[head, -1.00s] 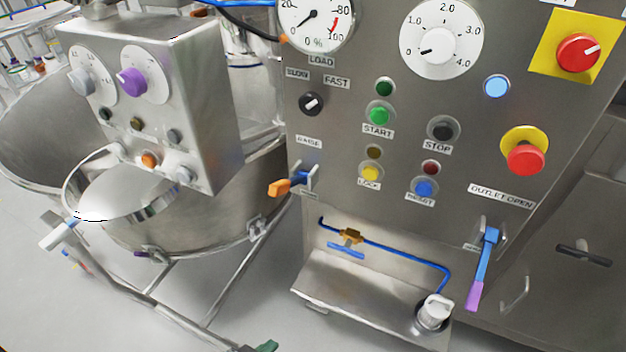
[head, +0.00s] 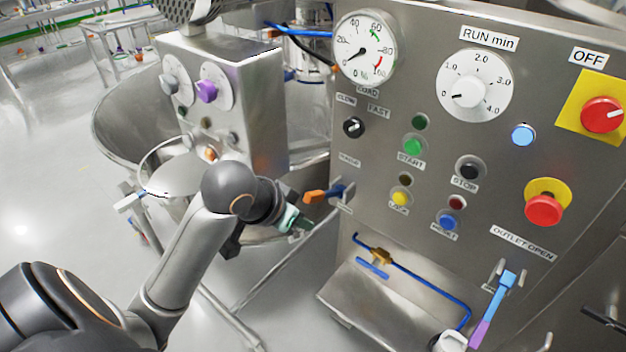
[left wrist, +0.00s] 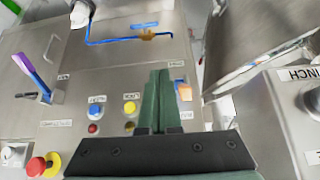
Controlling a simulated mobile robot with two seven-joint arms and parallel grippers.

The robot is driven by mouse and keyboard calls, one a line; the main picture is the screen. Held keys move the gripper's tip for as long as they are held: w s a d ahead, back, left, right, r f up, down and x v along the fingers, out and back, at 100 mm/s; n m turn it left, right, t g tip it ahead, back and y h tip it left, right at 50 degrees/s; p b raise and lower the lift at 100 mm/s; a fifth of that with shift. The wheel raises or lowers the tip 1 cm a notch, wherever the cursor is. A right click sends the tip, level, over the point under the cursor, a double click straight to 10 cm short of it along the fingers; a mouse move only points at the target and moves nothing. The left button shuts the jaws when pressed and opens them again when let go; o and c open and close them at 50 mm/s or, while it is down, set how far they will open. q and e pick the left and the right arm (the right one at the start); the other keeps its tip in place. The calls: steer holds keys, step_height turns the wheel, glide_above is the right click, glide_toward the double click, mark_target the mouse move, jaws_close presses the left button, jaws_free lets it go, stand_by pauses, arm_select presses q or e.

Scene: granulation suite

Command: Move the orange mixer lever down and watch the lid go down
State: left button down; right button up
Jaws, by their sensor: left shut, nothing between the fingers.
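The orange-tipped lever (head: 316,196) sticks out to the left from the steel control panel (head: 440,60), on a blue arm, roughly level. My left gripper (head: 302,224) is just below and left of the orange tip, its green fingers shut and empty. In the left wrist view the closed fingers (left wrist: 158,100) point at the panel, and the orange lever (left wrist: 184,91) shows just right of them, partly hidden. I cannot tell whether they touch. The steel mixer bowl (head: 115,125) stands behind my left arm. I cannot make out its lid clearly. My right gripper is out of view.
A blue and purple lever (head: 494,308) labelled OUTLET hangs at the panel's lower right. Red stop knobs (head: 543,209) and several buttons are on the panel. A grey box with dials (head: 240,95) stands over the bowl. A blue pipe (head: 420,277) runs below.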

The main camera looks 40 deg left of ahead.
arm_select(q)
steer(key=w+a+r+t, duration=0.1)
steer(key=a+r, duration=0.1)
steer(key=r, duration=0.4)
steer(key=w+a+r+t, duration=0.1)
steer(key=w+a+r, duration=0.1)
steer(key=r, duration=0.5)
glide_above(311, 192)
steer(key=w, duration=0.1)
step_height(311, 192, down, 7)
steer(key=shift+w+d+r, duration=0.1)
steer(key=f, duration=0.3)
steer(key=shift+s, duration=0.3)
steer(key=shift+s+f, duration=0.3)
steer(key=shift+f, duration=0.2)
